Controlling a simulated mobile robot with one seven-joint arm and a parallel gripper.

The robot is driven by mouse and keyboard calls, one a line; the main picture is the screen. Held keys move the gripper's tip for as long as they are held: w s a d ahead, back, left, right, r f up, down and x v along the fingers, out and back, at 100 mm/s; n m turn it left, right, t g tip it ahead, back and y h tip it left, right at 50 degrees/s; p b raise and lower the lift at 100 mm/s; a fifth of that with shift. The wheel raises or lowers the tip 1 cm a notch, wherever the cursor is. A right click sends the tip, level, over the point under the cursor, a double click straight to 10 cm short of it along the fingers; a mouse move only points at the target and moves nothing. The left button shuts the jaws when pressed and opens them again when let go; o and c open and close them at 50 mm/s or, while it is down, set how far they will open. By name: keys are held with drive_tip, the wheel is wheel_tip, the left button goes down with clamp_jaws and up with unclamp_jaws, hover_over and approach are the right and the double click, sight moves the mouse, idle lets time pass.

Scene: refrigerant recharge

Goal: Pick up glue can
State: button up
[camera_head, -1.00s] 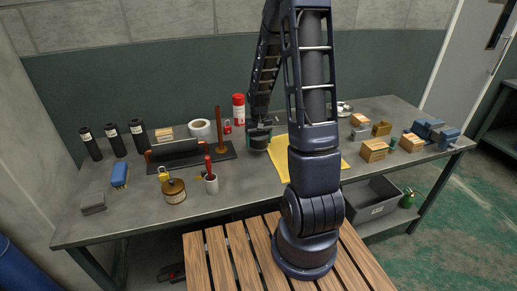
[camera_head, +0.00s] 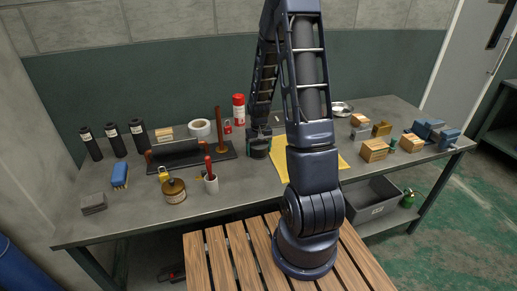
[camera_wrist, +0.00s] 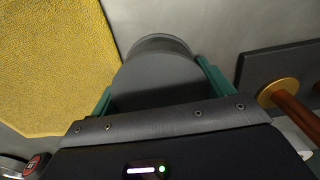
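A dark grey round can (camera_wrist: 158,75) with a paler rim at its far end fills the space between my fingers in the wrist view. It is probably the glue can, though no label shows. In the head view my gripper (camera_head: 258,148) is low over the bench, left of the yellow sheet, and largely hides this can. The green fingers of my gripper (camera_wrist: 155,85) lie on either side of the can, very near or touching its wall. I cannot tell whether they press on it.
The yellow sheet (camera_head: 330,160) lies right of my gripper. A dark tray with an upright brown rod (camera_head: 219,130) is close on the left.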

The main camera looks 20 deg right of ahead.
sight(259, 144)
drive_tip(key=o, duration=0.4)
wheel_tip(259, 144, up, 13)
drive_tip(key=s+r+t, duration=0.4)
drive_tip(key=s+r, duration=1.7)
drive_tip(key=s, duration=0.4)
drive_tip(key=shift+s+a, duration=0.2)
drive_tip(key=shift+a, duration=0.2)
drive_tip(key=shift+s+t, duration=0.3)
drive_tip(key=shift+s, duration=0.05)
drive_tip(key=shift+c, duration=0.4)
